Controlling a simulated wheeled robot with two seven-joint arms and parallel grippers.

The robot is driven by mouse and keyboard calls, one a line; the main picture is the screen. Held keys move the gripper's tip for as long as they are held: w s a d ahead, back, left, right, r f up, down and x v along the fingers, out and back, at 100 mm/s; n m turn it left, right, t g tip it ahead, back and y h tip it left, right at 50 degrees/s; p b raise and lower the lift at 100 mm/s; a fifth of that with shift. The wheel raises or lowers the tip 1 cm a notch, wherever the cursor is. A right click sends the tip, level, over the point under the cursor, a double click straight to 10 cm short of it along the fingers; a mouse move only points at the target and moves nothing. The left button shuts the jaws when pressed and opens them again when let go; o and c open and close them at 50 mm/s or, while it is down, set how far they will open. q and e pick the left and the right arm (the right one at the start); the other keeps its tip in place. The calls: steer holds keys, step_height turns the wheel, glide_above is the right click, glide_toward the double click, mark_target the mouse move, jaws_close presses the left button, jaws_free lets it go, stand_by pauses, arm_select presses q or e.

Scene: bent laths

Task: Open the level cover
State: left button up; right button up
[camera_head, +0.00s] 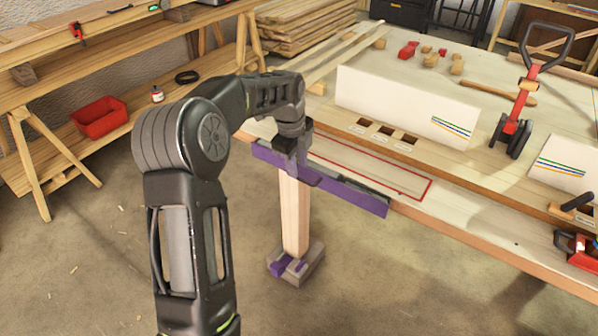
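A long, narrow purple bar (350,194) lies slanted along the near edge of the workbench, with a dark strip on the upper side of its right part. I cannot tell whether it is the level or its cover. My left gripper (290,167) points down at the left part of this bar and overlaps it in the picture. Its fingertips are hidden, so I cannot see whether they grip the bar. My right gripper is out of view.
A red-outlined rectangle (425,190) is on the workbench (480,214) behind the bar. White striped panels (400,103) and a red-and-black tool (517,127) stand farther back. A wooden leg (294,215) with a grey-and-purple foot stands below the bar. The floor in front is mostly clear.

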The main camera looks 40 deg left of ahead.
arm_select(q)
steer(key=f, duration=0.3)
steer(key=shift+w+f, duration=0.3)
steer(key=shift+f, duration=0.1)
jaws_close()
stand_by(0.3)
